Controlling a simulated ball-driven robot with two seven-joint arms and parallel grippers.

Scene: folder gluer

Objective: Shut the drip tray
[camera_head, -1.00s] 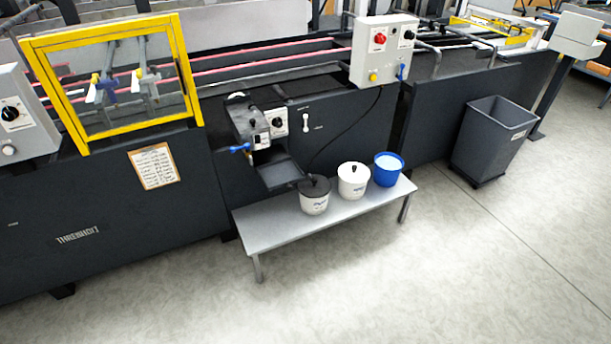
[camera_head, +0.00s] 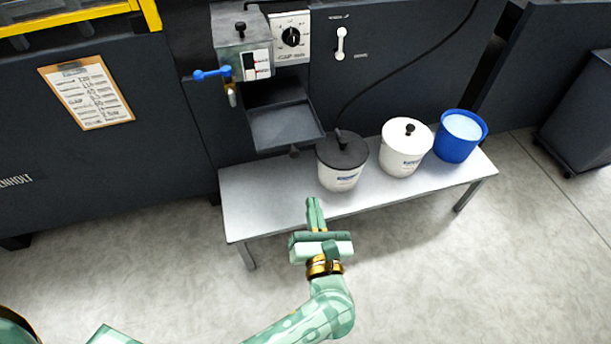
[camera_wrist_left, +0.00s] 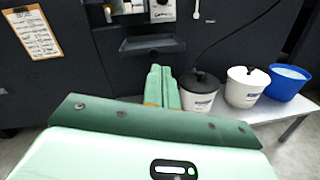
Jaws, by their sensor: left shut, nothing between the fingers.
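The drip tray (camera_head: 284,126) is a dark, shallow tray that sticks out from the machine front below the glue unit (camera_head: 243,45), with a small knob (camera_head: 294,152) at its front edge. It also shows in the left wrist view (camera_wrist_left: 152,45), straight beyond the fingers. My left gripper (camera_head: 314,203) is shut and empty. It is in front of the tray and lower in the picture, apart from it, over the front edge of the bench. In the left wrist view the shut fingers (camera_wrist_left: 160,72) point toward the tray. My right gripper is not in view.
A low grey bench (camera_head: 262,205) stands below the tray. On it are a dark-lidded white pot (camera_head: 342,172), a white-lidded pot (camera_head: 405,158) and a blue bucket (camera_head: 457,146). The dark-lidded pot is close to the tray's right. A blue-handled valve (camera_head: 212,74) is above left.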

